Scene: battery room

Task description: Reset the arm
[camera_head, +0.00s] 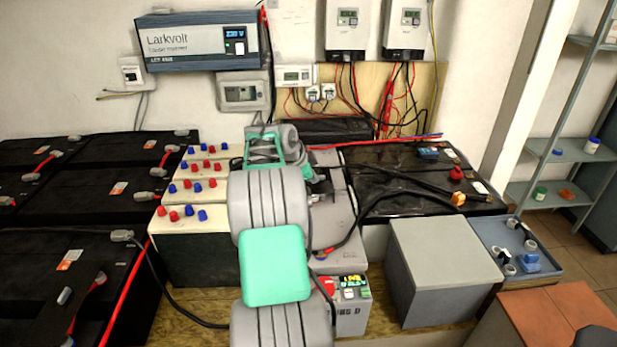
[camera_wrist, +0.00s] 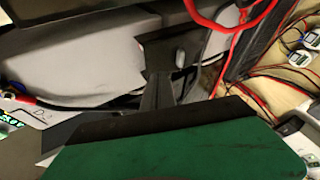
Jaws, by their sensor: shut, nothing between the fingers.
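My arm reaches up the middle of the head view, its grey links and green covers standing in front of the battery bench. Its wrist end is near the grey and black units at the back, and the arm hides much of what lies behind it. In the wrist view my gripper (camera_wrist: 172,88) shows as dark fingers beyond a large green cover. The fingers are shut with nothing between them. Grey casings, a black cable and a red cable lie close beyond them.
Black batteries (camera_head: 75,255) fill the left. A white block with red and blue terminals (camera_head: 190,245) stands left of my arm. A grey box (camera_head: 440,265) and a blue tray (camera_head: 485,232) are at right. Cables cross the bench. A Larkvolt unit (camera_head: 185,52) hangs on the wall.

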